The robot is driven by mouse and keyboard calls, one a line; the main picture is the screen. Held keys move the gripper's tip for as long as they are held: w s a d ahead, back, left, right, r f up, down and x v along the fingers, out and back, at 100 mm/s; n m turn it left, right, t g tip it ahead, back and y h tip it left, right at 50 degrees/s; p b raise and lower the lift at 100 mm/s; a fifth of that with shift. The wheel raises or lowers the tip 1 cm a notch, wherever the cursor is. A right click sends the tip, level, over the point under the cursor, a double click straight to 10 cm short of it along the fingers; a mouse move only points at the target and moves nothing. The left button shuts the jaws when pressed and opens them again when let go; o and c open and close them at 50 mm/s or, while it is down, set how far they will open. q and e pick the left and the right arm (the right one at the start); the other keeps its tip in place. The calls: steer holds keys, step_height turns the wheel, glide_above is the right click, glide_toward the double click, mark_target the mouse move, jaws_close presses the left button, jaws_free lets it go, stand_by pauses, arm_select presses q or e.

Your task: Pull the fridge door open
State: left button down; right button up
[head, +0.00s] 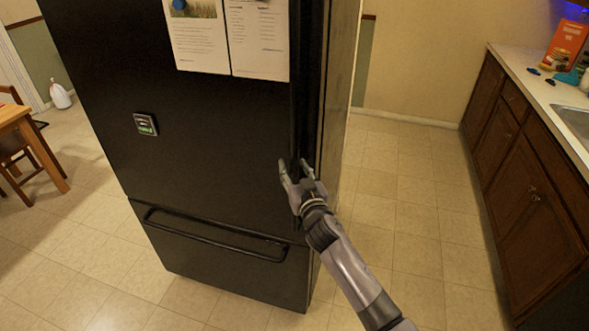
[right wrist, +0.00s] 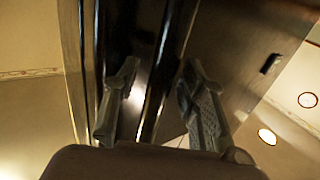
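The fridge (head: 215,130) is black and stands upright at the centre of the head view. Its large upper door looks shut, with a long dark vertical handle (head: 299,85) along the right edge. My right gripper (head: 295,172) is at the lower part of this handle, its fingers spread. In the right wrist view, the open fingers (right wrist: 158,88) stand on either side of a dark vertical strip that appears to be the handle (right wrist: 158,75), with gaps visible. Whether a finger touches it is unclear. My left gripper is not in view.
A lower drawer with a horizontal bar (head: 215,236) is shut. A counter with brown cabinets (head: 520,165) runs along the right. Tiled floor (head: 415,215) lies free between it and the fridge. A wooden table (head: 12,115) and chair stand at left.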

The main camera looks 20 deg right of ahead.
jaws_close()
stand_by(0.7)
